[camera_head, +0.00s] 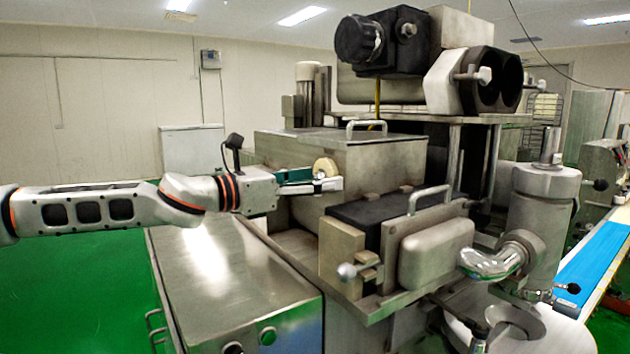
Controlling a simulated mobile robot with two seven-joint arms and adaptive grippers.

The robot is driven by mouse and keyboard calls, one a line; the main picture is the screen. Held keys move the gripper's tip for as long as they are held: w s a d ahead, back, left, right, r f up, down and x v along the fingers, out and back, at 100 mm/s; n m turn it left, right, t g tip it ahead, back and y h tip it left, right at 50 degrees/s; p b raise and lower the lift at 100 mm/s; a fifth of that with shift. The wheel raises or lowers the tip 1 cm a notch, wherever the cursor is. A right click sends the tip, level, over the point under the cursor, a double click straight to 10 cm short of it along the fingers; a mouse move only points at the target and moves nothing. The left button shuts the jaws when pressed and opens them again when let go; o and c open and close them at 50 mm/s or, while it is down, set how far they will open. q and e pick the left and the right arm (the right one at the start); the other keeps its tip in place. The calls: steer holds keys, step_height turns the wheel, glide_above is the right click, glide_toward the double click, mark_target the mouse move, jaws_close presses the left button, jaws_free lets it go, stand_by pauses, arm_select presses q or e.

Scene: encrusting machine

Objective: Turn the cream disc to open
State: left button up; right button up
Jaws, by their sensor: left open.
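The cream disc (325,167) is on the near left side of the large steel housing (385,166) of the machine. It shows as a small pale round piece, partly covered from below by my left gripper. My left gripper (328,184) reaches in from the left and is open, its fingertips at the lower edge of the disc. I cannot tell whether the fingers touch the disc. My right gripper is not in view.
A steel cabinet (225,275) with a flat top stands below my left arm. A black-topped block with a handle (430,197) and a steel cylinder (543,215) are to the right. A blue conveyor belt (597,255) runs at the far right. Green floor is clear at left.

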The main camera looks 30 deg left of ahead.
arm_select(q)
steer(key=c, duration=1.1)
steer(key=n, duration=0.3)
steer(key=shift+b, duration=0.35)
steer(key=n, duration=0.4)
steer(key=shift+d+n+b, duration=0.1)
steer(key=shift+n+b, duration=0.2)
steer(key=n, duration=0.5)
steer(key=shift+r+b, duration=0.1)
steer(key=shift+b, duration=0.2)
steer(key=n, duration=0.5)
steer(key=shift+r, duration=0.1)
steer(key=shift+n, duration=0.3)
